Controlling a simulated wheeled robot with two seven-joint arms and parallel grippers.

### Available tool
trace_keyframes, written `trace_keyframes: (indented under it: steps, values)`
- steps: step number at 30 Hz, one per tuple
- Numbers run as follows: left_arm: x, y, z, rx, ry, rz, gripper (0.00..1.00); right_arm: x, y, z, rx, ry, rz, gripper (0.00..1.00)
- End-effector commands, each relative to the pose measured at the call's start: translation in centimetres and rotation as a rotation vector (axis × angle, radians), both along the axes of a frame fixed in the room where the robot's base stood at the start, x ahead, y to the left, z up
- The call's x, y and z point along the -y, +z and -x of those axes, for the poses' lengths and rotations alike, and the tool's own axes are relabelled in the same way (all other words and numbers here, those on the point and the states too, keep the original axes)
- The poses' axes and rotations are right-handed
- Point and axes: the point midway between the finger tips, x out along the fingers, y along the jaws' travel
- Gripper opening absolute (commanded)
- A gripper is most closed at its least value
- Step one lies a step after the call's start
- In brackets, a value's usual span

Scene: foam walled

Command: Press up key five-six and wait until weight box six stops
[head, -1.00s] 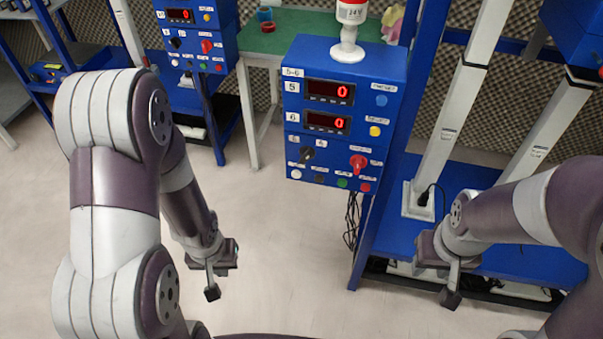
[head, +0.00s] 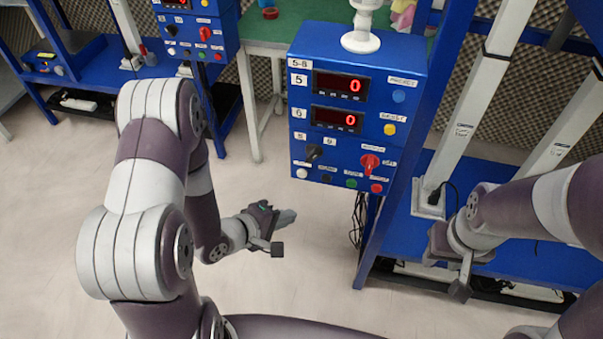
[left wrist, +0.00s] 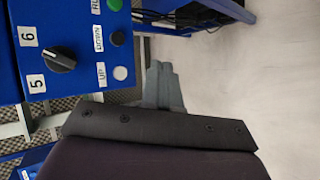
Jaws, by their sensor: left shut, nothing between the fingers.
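The blue control box marked 5-6 (head: 357,133) is at the centre of the head view, with red displays for 5 (head: 341,86) and 6 (head: 337,119) both reading 0. Its white UP key (head: 302,173) is at the lower left; in the left wrist view the UP key (left wrist: 120,73) shows beside its label. My left gripper (head: 288,216) is shut and empty, below and apart from the key; its grey fingers (left wrist: 163,86) show in the left wrist view. I cannot identify weight box six.
A black selector knob (left wrist: 60,60) sits by the labels 5 and 6. The black DOWN key (left wrist: 118,38) and green key (left wrist: 115,5) neighbour the UP key. A blue frame post (head: 405,150) stands right of the box. The floor (head: 300,275) below is clear.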

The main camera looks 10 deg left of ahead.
Motion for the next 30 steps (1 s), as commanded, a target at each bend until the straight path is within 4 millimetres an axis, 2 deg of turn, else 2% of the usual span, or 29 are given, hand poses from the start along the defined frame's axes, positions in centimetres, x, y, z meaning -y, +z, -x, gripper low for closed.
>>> trace_keyframes:
  steps: [5,15,21,30]
  values:
    - [0.0,-0.1,-1.0,0.001,-0.002,-0.002,0.00,0.0,-0.2,0.0,0.000,0.000,0.000,0.40]
    - [0.2,-0.2,-6.0,0.003,-0.003,-0.003,0.00,0.0,-1.1,0.0,0.000,0.000,0.000,0.40]
    - [0.3,0.1,-8.0,0.001,-0.002,-0.003,0.00,0.0,-0.3,0.0,0.000,0.000,0.000,0.40]
    - [0.3,0.0,-8.8,-0.001,-0.001,-0.002,0.00,0.0,-0.2,0.0,0.000,0.000,0.000,0.40]
